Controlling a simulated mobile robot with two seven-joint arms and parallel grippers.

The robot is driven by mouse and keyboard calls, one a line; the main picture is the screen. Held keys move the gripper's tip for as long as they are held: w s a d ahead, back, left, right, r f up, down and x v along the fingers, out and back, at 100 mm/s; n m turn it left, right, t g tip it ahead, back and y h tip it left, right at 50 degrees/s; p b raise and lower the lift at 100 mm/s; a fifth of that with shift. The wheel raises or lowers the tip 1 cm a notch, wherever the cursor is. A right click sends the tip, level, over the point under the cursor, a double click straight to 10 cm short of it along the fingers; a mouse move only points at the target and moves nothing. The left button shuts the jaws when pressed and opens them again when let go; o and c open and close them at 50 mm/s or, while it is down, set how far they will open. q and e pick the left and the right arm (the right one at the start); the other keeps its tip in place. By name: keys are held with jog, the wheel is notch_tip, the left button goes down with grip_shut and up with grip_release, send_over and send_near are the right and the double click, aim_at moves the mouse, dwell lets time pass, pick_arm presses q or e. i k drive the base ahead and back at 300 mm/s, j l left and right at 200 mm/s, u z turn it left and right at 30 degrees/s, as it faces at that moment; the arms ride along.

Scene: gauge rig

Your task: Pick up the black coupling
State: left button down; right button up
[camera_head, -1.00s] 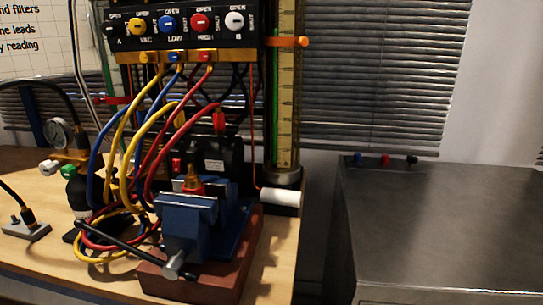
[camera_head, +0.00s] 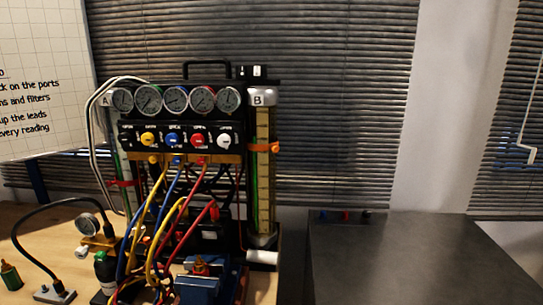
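A small black piece (camera_head: 367,214), likely the black coupling, sits at the back edge of the dark metal cabinet top (camera_head: 420,255) on the right. It is the rightmost of a short row, beside a small red piece (camera_head: 345,216) and a small blue piece (camera_head: 323,215). They are too small for me to make out their shape. Neither of my grippers is in view.
A gauge rig (camera_head: 180,130) with dials, coloured knobs and hoses stands on the wooden table (camera_head: 25,225) at left. A blue vise (camera_head: 200,288) is in front of it. A gap separates table and cabinet. The cabinet top is otherwise clear.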

aim_at(59, 286)
jog(key=u, duration=1.5)
